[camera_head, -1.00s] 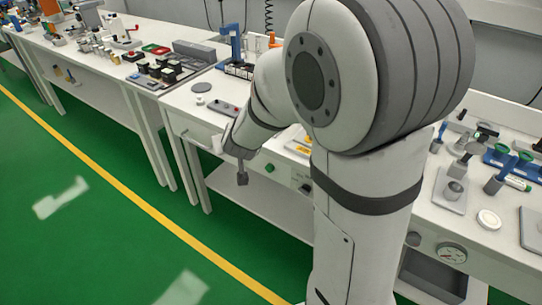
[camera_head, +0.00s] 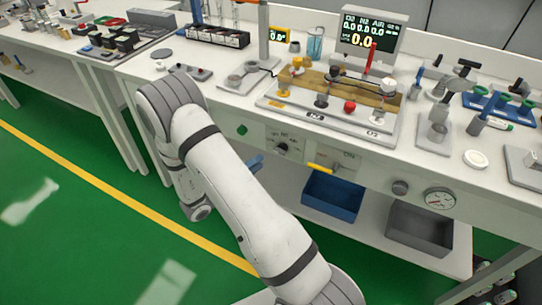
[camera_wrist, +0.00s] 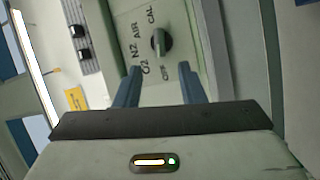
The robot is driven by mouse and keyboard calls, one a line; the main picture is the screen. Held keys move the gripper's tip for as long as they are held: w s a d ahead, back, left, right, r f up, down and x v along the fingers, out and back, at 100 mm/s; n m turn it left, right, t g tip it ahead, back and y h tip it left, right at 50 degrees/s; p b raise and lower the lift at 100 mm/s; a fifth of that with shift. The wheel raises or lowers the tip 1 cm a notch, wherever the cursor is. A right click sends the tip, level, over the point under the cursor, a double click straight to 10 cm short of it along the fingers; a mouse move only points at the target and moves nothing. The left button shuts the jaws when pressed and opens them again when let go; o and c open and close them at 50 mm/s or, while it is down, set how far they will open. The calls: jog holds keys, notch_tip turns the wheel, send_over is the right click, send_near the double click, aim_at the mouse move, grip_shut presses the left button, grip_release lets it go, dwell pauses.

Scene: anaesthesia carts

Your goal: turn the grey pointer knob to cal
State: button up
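The grey pointer knob (camera_head: 282,148) sits on the front panel of the white bench in the head view. In the wrist view the knob (camera_wrist: 163,42) is beyond my fingertips, ringed on one side by the labels OFF, O2, N2, AIR and CAL. Its ridge runs roughly up and down in that picture; I cannot tell which end points. My gripper (camera_wrist: 157,72) is open with its blue fingers apart and nothing between them. In the head view my gripper (camera_head: 254,163) is low and left of the knob, partly hidden by my arm.
A yellow lever (camera_head: 320,168) is right of the knob panel, and a green button (camera_head: 242,130) is left of it. A blue bin (camera_head: 333,196) and a grey bin (camera_head: 420,232) stand on the shelf below. A round gauge (camera_head: 439,199) is farther right.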

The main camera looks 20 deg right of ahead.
aim_at(281, 150)
jog(key=x, duration=0.6)
jog(key=shift+d, duration=0.25)
grip_shut()
